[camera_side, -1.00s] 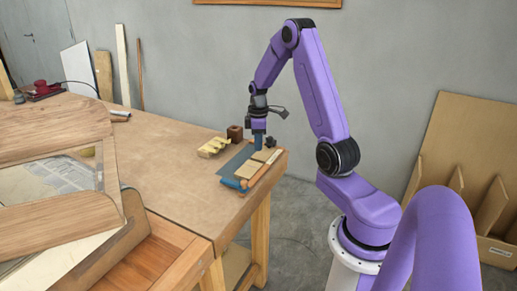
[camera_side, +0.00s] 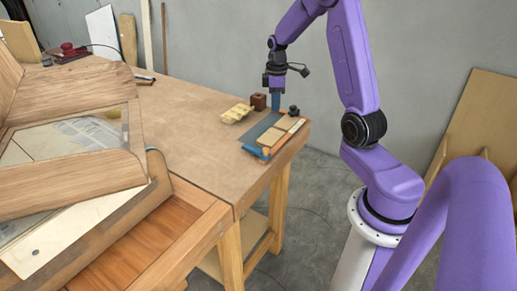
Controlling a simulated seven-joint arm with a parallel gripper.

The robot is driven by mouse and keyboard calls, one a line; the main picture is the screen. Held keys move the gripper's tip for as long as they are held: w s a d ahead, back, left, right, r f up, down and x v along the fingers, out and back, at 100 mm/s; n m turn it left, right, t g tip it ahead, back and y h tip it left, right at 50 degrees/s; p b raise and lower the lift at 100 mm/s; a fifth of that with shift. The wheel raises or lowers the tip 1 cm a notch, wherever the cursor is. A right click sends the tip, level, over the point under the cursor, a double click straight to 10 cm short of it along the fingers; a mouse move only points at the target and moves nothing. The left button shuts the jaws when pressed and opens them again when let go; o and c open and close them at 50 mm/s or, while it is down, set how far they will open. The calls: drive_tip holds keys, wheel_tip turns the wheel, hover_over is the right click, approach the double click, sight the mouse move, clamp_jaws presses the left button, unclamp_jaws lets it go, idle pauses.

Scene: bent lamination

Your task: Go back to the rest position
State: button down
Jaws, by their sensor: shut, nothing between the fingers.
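My gripper (camera_side: 276,104) is shut and empty. It points straight down, with its blue fingertips just above the far side of the work area near the table's right end. Below it lies a dark grey-blue mat (camera_side: 258,128). On and beside the mat are flat tan wooden strips (camera_side: 288,124). A blue item (camera_side: 258,152) sits at the mat's front edge; its shape is too small to make out. A small dark knob-like object (camera_side: 293,110) stands just right of the fingertips.
A pale yellow notched piece (camera_side: 237,113) and a dark brown block (camera_side: 258,102) stand left of the gripper. The wooden table (camera_side: 190,125) is clear in the middle. A large curved wooden assembly (camera_side: 75,185) fills the left. Boards (camera_side: 490,120) lean at the right wall.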

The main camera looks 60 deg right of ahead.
drive_tip(key=s+a+r+n, duration=0.2)
drive_tip(key=s+a, duration=0.1)
drive_tip(key=a, duration=0.8)
drive_tip(key=s+a+r+n, duration=0.1)
drive_tip(key=s+a+r, duration=0.2)
drive_tip(key=a, duration=0.9)
drive_tip(key=s+a+n, duration=0.1)
drive_tip(key=s+a, duration=0.2)
drive_tip(key=s, duration=0.7)
drive_tip(key=s+a+r+n, duration=0.1)
drive_tip(key=s+a+n, duration=0.1)
drive_tip(key=s, duration=0.8)
drive_tip(key=shift+a, duration=0.8)
